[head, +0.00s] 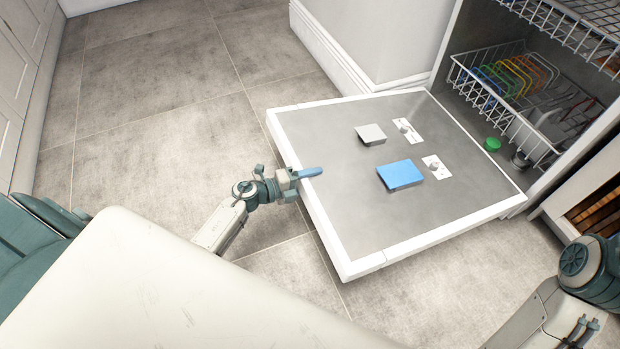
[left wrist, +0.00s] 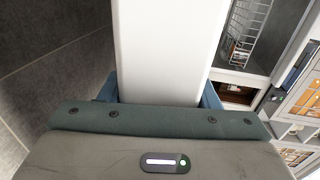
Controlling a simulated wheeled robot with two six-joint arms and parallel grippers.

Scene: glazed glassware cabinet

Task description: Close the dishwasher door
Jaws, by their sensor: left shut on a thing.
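The dishwasher door (head: 325,145) hangs open, lying low and nearly flat, with a grey inner panel and a white rim. My left gripper (head: 306,174) is at its outer edge, shut on the rim, with a blue finger over the top face. In the left wrist view, the white door edge (left wrist: 165,45) runs between the two blue fingers of the left gripper (left wrist: 160,95). My right gripper (head: 581,330) is at the bottom right, away from the door; its jaw opening is unclear.
The dishwasher's lower rack (head: 510,78) holds coloured plates inside the cavity. A white wall corner (head: 375,40) stands behind the door. The tiled floor (head: 150,110) at left is clear.

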